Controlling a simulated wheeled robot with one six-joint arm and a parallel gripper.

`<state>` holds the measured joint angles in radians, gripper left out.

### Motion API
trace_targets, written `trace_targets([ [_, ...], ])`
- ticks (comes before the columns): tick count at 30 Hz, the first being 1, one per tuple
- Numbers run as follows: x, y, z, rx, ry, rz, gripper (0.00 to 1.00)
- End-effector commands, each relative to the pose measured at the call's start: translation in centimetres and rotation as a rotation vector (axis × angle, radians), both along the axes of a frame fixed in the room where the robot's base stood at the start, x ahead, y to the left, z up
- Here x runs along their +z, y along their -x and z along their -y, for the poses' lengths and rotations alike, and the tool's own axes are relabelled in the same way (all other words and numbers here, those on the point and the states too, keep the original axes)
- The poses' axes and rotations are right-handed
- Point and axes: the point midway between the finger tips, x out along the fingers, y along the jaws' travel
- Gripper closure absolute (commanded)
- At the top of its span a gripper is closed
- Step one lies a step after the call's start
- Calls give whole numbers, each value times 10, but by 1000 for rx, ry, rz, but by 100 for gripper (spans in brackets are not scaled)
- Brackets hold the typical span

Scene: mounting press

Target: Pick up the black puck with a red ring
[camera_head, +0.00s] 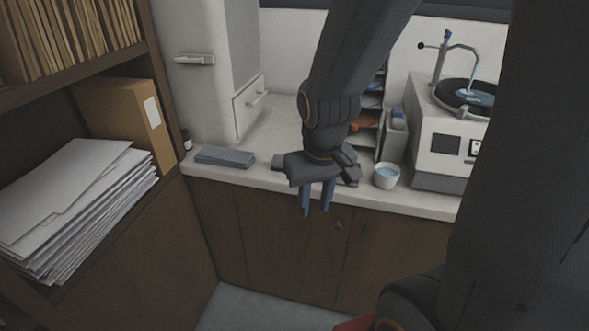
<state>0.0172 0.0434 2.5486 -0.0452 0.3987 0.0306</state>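I cannot make out a black puck with a red ring in the head view. My gripper (317,198) points down near the front edge of the counter (235,174), in front of the cabinet doors as seen here. Its two blue fingers stand apart with a gap between them, and nothing shows in the gap. My arm and gripper body hide part of the counter behind them. A small dark thing (279,161) shows just left of the gripper body; I cannot tell what it is.
A grey flat block (225,157) lies on the counter at left. A white cup with blue liquid (386,175) and a white machine with a round dark plate (440,150) stand at right. A shelf with papers (70,205) stands at far left. A rack (369,117) stands behind.

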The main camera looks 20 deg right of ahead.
Motion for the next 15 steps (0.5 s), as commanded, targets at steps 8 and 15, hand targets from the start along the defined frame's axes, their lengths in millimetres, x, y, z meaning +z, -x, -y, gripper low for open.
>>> trace_targets([
  [8, -14, -95, 96, -44, 96, 225, 72],
  [15, -31, -150, 141, -8, 31, 383, 72],
])
